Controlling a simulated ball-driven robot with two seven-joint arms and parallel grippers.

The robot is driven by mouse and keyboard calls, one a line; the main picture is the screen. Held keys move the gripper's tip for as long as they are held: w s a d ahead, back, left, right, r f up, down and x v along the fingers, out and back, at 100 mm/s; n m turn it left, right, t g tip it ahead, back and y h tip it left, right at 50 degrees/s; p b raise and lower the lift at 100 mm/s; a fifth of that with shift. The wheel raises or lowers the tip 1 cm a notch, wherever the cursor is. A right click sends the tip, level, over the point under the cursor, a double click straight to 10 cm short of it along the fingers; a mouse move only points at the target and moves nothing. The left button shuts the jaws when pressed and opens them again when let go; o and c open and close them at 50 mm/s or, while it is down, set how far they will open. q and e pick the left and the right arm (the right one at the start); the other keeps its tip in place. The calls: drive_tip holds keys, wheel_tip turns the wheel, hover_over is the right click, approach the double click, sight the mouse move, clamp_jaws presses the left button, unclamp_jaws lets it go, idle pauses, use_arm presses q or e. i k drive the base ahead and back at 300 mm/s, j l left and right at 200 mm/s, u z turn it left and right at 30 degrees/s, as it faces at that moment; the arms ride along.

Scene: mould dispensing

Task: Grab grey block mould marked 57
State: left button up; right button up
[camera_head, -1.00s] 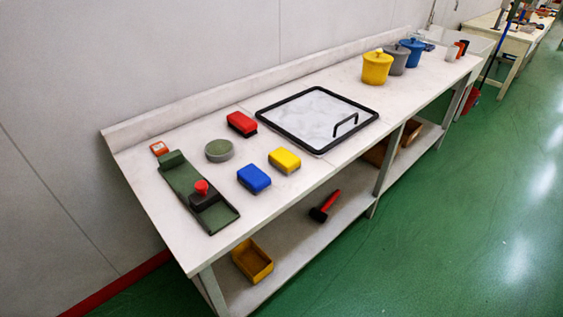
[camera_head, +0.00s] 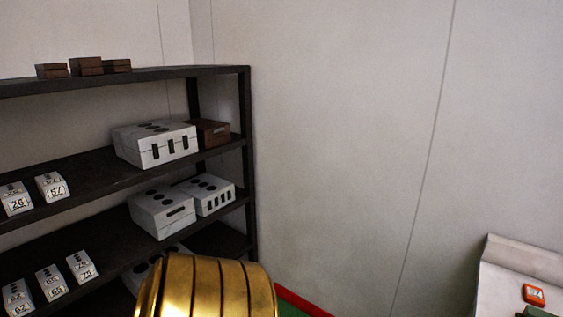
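The grey block mould marked 57 (camera_head: 52,187) sits on the middle shelf of a dark rack at the left. It is a small light block with dark round holes on top and its number on the front face. A similar block marked 26 (camera_head: 15,199) stands just left of it, with a gap between them. Neither of my grippers is in view. A ribbed gold part, which I cannot identify for sure, fills the bottom centre and hides part of the lower shelf.
The dark rack (camera_head: 249,160) also holds larger white moulds (camera_head: 155,142), brown blocks (camera_head: 86,66) on top, and small blocks marked 62, 65 and 75 (camera_head: 81,266) lower down. Bare wall fills the middle. A white bench corner (camera_head: 495,290) is at lower right.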

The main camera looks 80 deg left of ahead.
sight(52, 188)
drive_tip(key=u, duration=3.85)
drive_tip(key=i+j+u, duration=0.1)
drive_tip(key=i+j, duration=0.4)
